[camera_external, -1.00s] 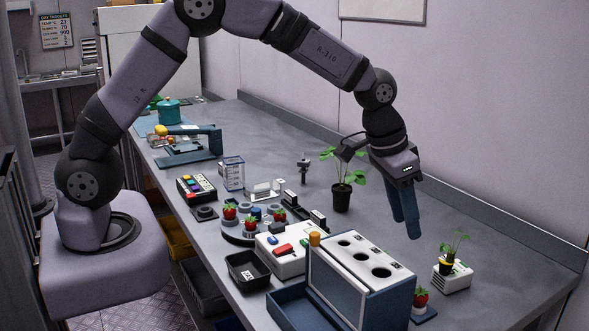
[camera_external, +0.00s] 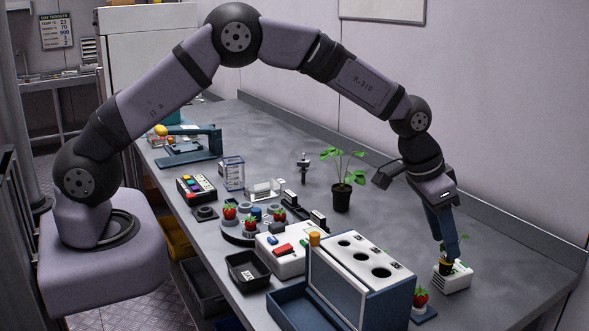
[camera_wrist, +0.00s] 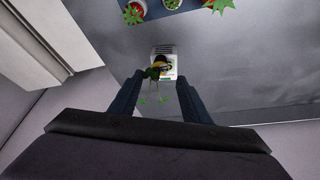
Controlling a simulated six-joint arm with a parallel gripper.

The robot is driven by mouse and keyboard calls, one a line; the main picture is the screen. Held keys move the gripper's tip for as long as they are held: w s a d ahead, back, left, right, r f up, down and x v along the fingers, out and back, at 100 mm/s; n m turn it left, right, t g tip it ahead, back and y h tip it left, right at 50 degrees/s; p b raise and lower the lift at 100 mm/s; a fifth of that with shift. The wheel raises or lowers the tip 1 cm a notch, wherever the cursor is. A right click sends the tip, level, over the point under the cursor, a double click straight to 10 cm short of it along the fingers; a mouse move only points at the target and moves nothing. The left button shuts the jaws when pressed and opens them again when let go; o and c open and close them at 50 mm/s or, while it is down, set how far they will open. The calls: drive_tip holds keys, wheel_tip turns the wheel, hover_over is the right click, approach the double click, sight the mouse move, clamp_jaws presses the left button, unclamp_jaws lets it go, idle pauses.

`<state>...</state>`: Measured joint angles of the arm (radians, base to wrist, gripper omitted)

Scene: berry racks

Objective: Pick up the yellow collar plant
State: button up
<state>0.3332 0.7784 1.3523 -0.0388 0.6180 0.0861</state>
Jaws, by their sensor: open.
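The yellow collar plant (camera_external: 446,266) stands in a small dark pot with a yellow band on a white vented box at the right end of the bench. My gripper (camera_external: 448,246) is directly above it, pointing down, and partly hides its leaves in the external view. In the wrist view, my gripper (camera_wrist: 158,95) shows two blue fingers spread apart, with the plant (camera_wrist: 154,73) just beyond and between their tips. The fingers are open and hold nothing. Whether a finger touches a leaf cannot be told.
The white box (camera_external: 456,280) bears the plant. A strawberry pot (camera_external: 420,298) sits on a blue base to its left, beside a blue and white unit with holes (camera_external: 375,262). A larger potted plant (camera_external: 342,195) stands further back. The bench (camera_external: 500,250) near the wall is clear.

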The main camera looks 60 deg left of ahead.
sight(447, 260)
drive_tip(key=shift+p+x, duration=1.65)
drive_tip(key=shift+x, duration=0.9)
drive_tip(key=shift+s, duration=0.1)
clamp_jaws()
drive_tip(key=shift+r, duration=0.1)
wheel_tip(447, 260, up, 10)
drive_tip(key=b, duration=0.4)
drive_tip(key=shift+b, duration=0.3)
